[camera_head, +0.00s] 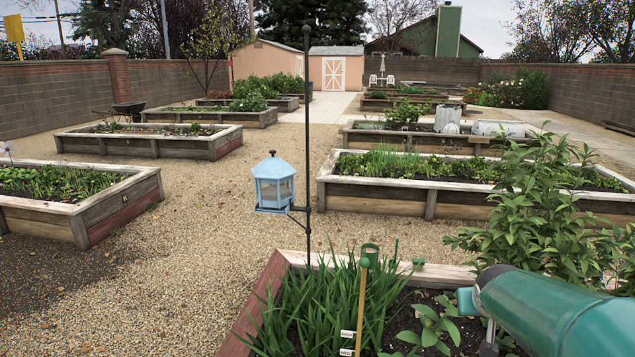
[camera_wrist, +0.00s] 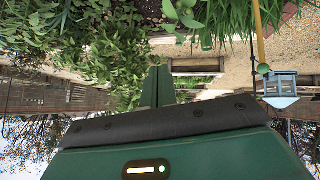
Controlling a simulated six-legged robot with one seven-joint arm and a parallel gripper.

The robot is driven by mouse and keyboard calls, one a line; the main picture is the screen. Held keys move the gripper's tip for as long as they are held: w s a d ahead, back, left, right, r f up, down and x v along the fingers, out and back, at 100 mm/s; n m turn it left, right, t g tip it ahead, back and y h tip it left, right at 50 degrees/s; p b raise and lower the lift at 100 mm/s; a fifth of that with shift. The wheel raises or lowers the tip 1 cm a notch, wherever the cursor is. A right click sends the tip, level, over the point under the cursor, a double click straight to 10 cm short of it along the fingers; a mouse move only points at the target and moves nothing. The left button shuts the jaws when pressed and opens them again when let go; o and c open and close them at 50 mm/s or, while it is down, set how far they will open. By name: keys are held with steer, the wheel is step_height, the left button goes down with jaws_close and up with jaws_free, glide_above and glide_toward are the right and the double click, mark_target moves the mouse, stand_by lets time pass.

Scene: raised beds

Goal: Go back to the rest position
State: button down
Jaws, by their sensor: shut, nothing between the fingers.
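My gripper (camera_wrist: 158,70) shows in the wrist view as two dark green fingers side by side, shut with nothing between them. The wrist picture is upside down, with plants at the top and sky at the bottom. The fingers are in front of leafy plants (camera_wrist: 95,55) and the gravel path, touching nothing that I can see. In the head view my teal arm (camera_head: 560,310) reaches in from the lower right over the near bed; the gripper's fingers cannot be made out there.
A blue bird feeder (camera_head: 273,185) hangs on a black pole (camera_head: 307,130) at the near raised bed (camera_head: 262,290). A wooden stake (camera_head: 362,305) with a green ball stands among the leaves. A leafy shrub (camera_head: 530,215) is beside my arm. Open gravel (camera_head: 200,250) lies left.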

steer(key=s+a+r+n+g+y, duration=0.1)
steer(key=s+a+y, duration=0.3)
steer(key=s+a, duration=1.5)
steer(key=shift+s+a+r+n+g, duration=0.15)
steer(key=shift+s+a+n+g, duration=0.15)
steer(key=shift+s+n+g, duration=0.45)
steer(key=shift+s, duration=0.1)
